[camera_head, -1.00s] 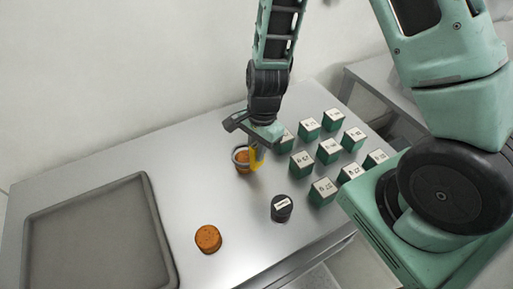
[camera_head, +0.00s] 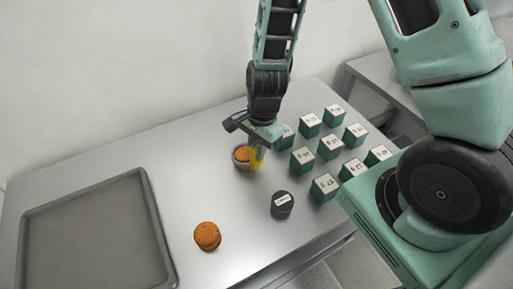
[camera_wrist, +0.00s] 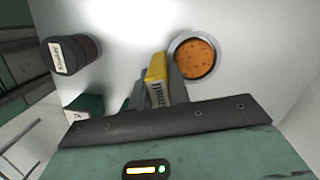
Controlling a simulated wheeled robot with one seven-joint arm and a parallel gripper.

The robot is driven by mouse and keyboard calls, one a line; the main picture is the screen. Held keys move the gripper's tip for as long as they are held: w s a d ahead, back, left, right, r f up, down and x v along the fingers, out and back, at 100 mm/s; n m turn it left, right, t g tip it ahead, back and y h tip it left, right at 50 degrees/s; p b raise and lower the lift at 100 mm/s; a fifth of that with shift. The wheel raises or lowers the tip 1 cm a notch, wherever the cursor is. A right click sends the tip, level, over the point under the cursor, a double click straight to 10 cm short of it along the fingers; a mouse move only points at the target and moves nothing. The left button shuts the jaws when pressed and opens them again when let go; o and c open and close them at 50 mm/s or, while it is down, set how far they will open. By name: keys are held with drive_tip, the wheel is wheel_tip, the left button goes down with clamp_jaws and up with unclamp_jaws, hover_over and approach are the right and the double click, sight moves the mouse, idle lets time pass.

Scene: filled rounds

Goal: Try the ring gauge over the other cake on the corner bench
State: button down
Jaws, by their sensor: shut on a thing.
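The ring gauge is a grey ring (camera_head: 236,163) with a yellow grip tab (camera_head: 257,157). My gripper (camera_wrist: 156,88) is shut on the tab, which stands between its fingers in the wrist view. The ring surrounds one orange-brown cake (camera_head: 243,154), whose top shows inside it. In the wrist view a narrow gap shows between this cake (camera_wrist: 195,57) and the ring (camera_wrist: 177,44). Whether the ring touches the bench cannot be told. A second orange-brown cake (camera_head: 207,236) stands uncovered nearer the front of the metal bench (camera_head: 185,170).
A dark labelled canister (camera_head: 282,205) stands right of the uncovered cake. Several green blocks with white labelled tops (camera_head: 330,147) stand in rows at the right. An empty grey tray (camera_head: 95,240) lies at the left. Bare bench lies between tray and cakes.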

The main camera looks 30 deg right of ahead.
drive_tip(key=shift+f+b, duration=1.25)
drive_tip(key=shift+f, duration=0.4)
drive_tip(key=shift+r, duration=0.15)
idle(1.1)
drive_tip(key=shift+r+p, duration=4.55)
drive_tip(key=shift+r, duration=0.25)
